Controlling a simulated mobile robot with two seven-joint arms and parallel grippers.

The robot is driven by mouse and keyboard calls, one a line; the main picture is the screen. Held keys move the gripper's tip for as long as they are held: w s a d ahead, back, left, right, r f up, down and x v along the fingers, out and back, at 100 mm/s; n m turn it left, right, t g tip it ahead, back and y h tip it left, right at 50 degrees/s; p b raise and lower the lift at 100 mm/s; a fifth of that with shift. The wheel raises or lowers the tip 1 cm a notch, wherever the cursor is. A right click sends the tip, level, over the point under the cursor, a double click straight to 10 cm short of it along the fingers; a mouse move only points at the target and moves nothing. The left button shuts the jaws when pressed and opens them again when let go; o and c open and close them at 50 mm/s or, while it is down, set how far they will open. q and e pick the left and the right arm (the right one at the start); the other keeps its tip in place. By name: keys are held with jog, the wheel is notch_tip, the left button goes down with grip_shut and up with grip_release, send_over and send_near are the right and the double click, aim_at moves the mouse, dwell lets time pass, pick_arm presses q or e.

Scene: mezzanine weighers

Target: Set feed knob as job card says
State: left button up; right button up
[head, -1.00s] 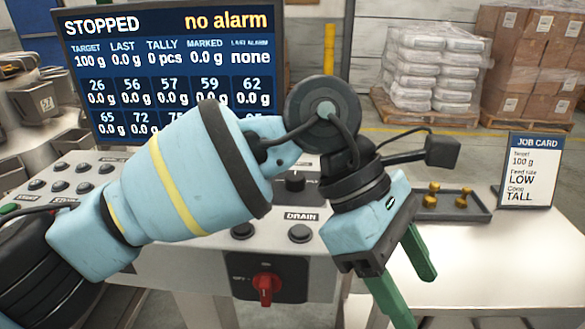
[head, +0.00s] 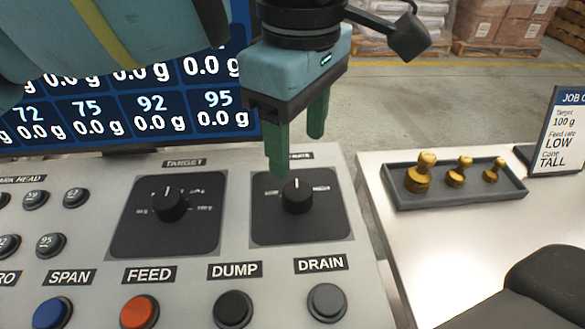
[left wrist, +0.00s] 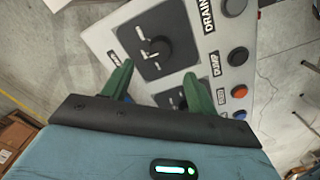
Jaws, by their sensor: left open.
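The feed knob (head: 297,197) is a black dial on a dark square plate at the panel's right. Its white mark points straight up, between small labels left and right that are too small to read; its title is partly hidden by a finger. It also shows in the left wrist view (left wrist: 156,49). My left gripper (head: 297,150) is open, its green fingers just above and behind the knob in the head view, apparently not touching it. The job card (head: 563,135) reads target 100 g, feed rate LOW, cone TALL. My right gripper is not in view.
The target knob (head: 169,204) sits left of the feed knob. Below are the blue SPAN, orange FEED (head: 139,311), black DUMP and grey DRAIN (head: 327,301) buttons. A tray (head: 456,200) of brass weights stands on the white table to the right. The screen (head: 120,118) is behind.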

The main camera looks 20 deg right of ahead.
aim_at(298, 190)
pick_arm(q)
jog(key=shift+s+f, duration=0.1)
jog(key=shift+f, duration=0.2)
notch_tip(298, 190, down, 6)
jog(key=shift+r, duration=0.1)
jog(key=shift+f, duration=0.75)
jog(key=shift+c, duration=0.2)
jog(key=c, duration=0.9)
jog(key=shift+c, duration=0.2)
